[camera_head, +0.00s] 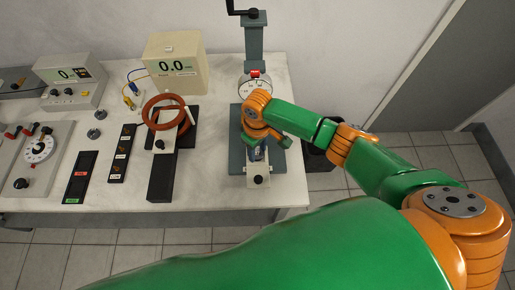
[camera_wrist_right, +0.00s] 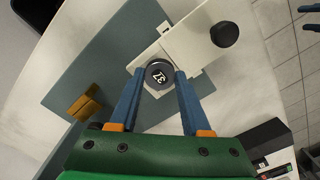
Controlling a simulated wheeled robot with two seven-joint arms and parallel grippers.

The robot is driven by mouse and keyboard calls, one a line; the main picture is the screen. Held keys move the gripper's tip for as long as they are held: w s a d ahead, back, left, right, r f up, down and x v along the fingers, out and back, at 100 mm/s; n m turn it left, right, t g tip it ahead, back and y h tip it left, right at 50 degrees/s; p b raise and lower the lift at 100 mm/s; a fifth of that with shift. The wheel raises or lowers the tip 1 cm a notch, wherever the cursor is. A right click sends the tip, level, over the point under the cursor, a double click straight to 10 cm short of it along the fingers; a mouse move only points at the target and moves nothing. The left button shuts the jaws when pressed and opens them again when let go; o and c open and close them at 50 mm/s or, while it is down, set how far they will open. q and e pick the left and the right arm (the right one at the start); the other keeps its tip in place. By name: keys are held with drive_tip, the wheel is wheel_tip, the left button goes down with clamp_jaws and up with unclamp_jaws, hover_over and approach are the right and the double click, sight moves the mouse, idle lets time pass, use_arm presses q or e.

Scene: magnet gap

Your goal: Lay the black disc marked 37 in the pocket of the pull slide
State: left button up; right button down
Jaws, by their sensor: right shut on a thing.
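The black disc marked 37 (camera_wrist_right: 158,75) shows between the blue fingertips of my right gripper (camera_wrist_right: 160,76), which is shut on it. The pull slide (camera_wrist_right: 198,42) is a pale plate with a black knob. The disc is over or on the slide's inner end; I cannot tell whether it rests in the pocket, which is hidden. In the head view my right gripper (camera_head: 256,147) is low over the grey-blue gauge stand, and the slide (camera_head: 257,181) sticks out at its front. Two separated blue fingers, apparently my left gripper (camera_wrist_right: 311,18), show at the wrist view's edge.
The stand's column and dial (camera_head: 255,88) rise behind the gripper. A brass-coloured block (camera_wrist_right: 86,103) sits on the base plate. To the left are a red-brown ring coil (camera_head: 165,113), a cream meter (camera_head: 175,64) and a dark label tray (camera_head: 80,178).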

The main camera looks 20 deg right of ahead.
drive_tip(key=shift+f, duration=0.15)
idle(0.4)
drive_tip(key=shift+c, duration=1.4)
unclamp_jaws()
drive_tip(key=c, duration=0.5)
wheel_tip(320, 180, up, 5)
drive_tip(key=p, duration=0.5)
drive_tip(key=shift+f, duration=0.25)
drive_tip(key=o, duration=0.5)
drive_tip(key=shift+o, duration=0.2)
